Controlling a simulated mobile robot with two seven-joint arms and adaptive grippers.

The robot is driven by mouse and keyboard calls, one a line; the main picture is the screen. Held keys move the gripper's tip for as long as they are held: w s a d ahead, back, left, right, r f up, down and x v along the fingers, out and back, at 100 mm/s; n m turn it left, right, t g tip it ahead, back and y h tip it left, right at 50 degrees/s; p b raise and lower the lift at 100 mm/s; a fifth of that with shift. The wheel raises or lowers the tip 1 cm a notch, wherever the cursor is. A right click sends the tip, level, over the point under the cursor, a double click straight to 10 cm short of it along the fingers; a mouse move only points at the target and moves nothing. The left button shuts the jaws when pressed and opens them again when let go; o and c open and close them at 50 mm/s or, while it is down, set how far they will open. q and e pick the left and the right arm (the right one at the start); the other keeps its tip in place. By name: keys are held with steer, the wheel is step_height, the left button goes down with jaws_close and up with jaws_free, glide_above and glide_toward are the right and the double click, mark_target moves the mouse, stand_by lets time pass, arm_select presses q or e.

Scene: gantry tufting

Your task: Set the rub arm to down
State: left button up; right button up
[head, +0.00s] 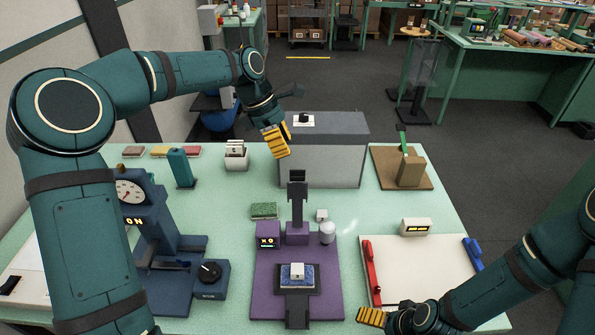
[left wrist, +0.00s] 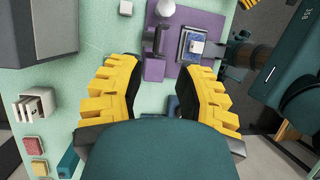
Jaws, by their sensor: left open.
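The purple machine (head: 262,300) stands in the middle of the table. A dark upright arm (head: 297,190), which looks like the rub arm, rises from the block at its back and points up. A blue pad with a small white block (head: 297,271) lies on its front bed. The left wrist view also shows the machine (left wrist: 190,85) and the blue pad (left wrist: 193,46). My left gripper (head: 276,142) is open and empty, behind and a little left of the upright arm, apart from it. My right gripper (head: 372,316) is at the front right edge; its jaw opening is unclear.
A grey box (head: 325,160) stands close behind the machine. A blue dial press (head: 160,225) is on the left. A white board (head: 420,265) with red and blue handles and a wooden block with a green lever (head: 403,140) are on the right. A green sponge (head: 264,210) lies near the machine.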

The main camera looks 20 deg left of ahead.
mark_target(296, 170)
arm_select(q)
steer(key=x, duration=0.9)
steer(key=shift+w, duration=0.1)
steer(key=shift+o, duration=0.3)
jaws_close()
